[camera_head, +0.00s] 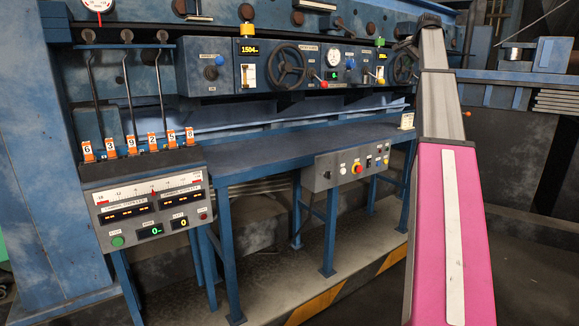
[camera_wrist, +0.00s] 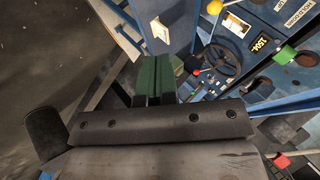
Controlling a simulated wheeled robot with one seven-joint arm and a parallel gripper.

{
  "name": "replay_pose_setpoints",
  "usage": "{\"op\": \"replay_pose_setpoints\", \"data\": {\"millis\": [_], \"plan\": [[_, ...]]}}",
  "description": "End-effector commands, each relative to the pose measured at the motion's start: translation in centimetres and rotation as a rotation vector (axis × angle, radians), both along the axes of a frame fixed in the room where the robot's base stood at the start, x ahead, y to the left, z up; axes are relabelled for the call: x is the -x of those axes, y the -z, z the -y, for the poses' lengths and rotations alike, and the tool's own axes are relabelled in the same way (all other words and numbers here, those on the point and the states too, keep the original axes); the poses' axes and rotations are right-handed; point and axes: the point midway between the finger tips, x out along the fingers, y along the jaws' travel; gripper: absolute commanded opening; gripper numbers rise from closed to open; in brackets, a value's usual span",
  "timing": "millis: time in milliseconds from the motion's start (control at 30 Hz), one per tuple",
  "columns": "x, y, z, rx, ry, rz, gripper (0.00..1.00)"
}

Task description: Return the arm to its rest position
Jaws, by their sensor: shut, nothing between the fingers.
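My arm (camera_head: 447,190) rises along the right side of the head view, a pink lower link and a grey upper part that narrows toward the top. Its far end is near the top edge, and I cannot make out the fingers there. In the wrist view my gripper (camera_wrist: 157,62) shows two green fingers side by side, pressed together with nothing between them. The dark gripper body (camera_wrist: 160,128) fills the lower part of that view. The fingers appear apart from the machine panel.
A blue machine has a handwheel (camera_head: 287,65), also in the wrist view (camera_wrist: 222,62), and gauges. A console (camera_head: 150,208) with numbered orange-tagged levers stands at the left. A blue table (camera_head: 290,150) carries a button box (camera_head: 347,167). Open floor shows at the wrist view's left.

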Motion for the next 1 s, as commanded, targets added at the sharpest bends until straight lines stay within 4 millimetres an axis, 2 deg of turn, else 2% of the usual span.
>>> {"op": "replay_pose_setpoints", "data": {"millis": [267, 367, 467, 567, 700, 767, 800, 1000], "plan": [[0.1, 6.0, -1.9, 0.024, -0.041, -0.039, 0.0], [0.2, 8.9, -2.8, 0.037, -0.061, -0.058, 0.0], [0.4, 12.6, -3.9, 0.053, -0.087, -0.083, 0.0], [1.0, 17.3, -5.6, 0.074, -0.126, -0.115, 0.0], [2.4, 25.2, -8.5, 0.113, -0.193, -0.169, 0.0], [3.2, 28.4, -9.7, 0.128, -0.224, -0.193, 0.0], [3.8, 30.6, -10.5, 0.139, -0.246, -0.209, 0.0], [7.6, 40.7, -14.6, 0.194, -0.353, -0.286, 0.0]]}}
